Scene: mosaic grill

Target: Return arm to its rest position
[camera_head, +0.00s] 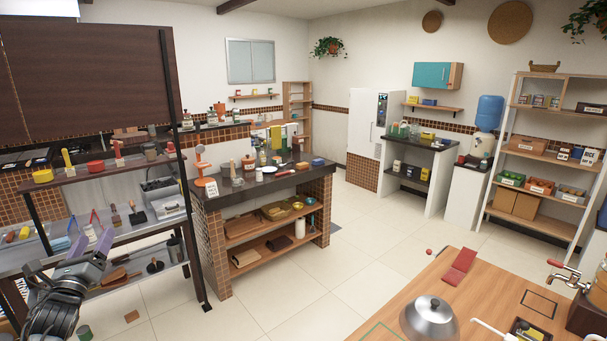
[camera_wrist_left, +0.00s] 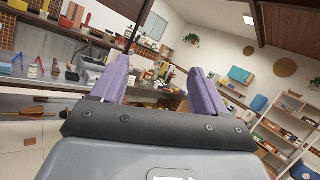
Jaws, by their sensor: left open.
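My left arm enters the head view at the lower left edge. Its black wrist (camera_head: 62,292) is in front of the metal shelf unit. My left gripper (camera_head: 90,243) has two purple fingers pointing up and spread apart. In the left wrist view the same gripper (camera_wrist_left: 158,76) shows open, with a clear gap and nothing held between the fingers. Whether the fingers touch the shelf cannot be told. My right gripper is not in view.
Close by, the metal shelf (camera_head: 145,222) holds brushes, scrapers and jars. A tiled counter (camera_head: 262,186) stands behind it at centre. A wooden table (camera_head: 400,292) with a metal dome lid (camera_head: 430,318) is at the lower right. The tiled floor (camera_head: 300,275) between is clear.

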